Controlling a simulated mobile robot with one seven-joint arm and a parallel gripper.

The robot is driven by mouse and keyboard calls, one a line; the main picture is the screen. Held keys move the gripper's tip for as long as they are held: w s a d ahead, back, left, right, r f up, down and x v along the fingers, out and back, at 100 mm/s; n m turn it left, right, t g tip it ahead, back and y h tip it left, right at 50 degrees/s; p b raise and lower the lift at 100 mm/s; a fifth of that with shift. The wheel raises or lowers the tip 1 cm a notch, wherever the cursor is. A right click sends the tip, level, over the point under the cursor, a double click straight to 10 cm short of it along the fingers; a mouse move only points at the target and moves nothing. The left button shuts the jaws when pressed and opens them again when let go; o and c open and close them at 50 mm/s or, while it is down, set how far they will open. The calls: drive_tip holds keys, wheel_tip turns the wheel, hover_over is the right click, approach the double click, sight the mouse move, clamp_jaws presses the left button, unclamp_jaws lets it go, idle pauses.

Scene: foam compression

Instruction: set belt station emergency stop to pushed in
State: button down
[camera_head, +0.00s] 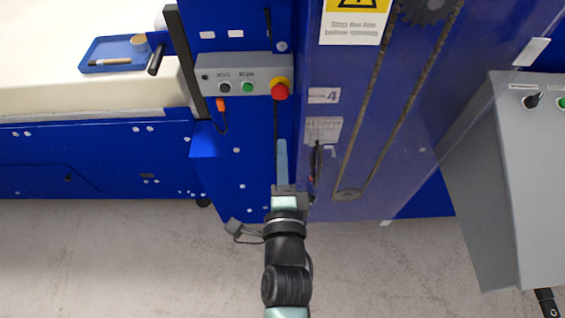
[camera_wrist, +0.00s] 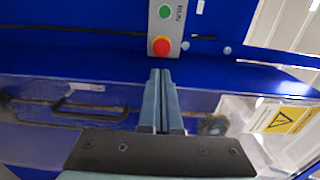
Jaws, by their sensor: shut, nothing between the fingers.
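The emergency stop is a red mushroom button (camera_head: 280,91) on a yellow base at the right end of a grey control box (camera_head: 238,74) on the blue machine. It also shows in the wrist view (camera_wrist: 161,46), just beyond my fingertips. My gripper (camera_head: 282,143) is shut and empty, with its long blue-grey fingers pointing at the button. In the head view the fingertips sit below the button, with a gap between them in the picture. In the wrist view the fingertips (camera_wrist: 161,70) appear close under the button. I cannot tell whether the button is in or out.
A green button (camera_head: 247,87) and a dark button (camera_head: 225,88) sit left on the same box. A clear guard panel over a chain (camera_head: 400,90) stands right of my arm. A blue tray (camera_head: 115,53) lies on the belt. A grey console (camera_head: 510,180) stands far right.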

drive_tip(key=shift+s+r, duration=0.1)
drive_tip(key=shift+s, duration=0.8)
drive_tip(key=shift+s, duration=0.15)
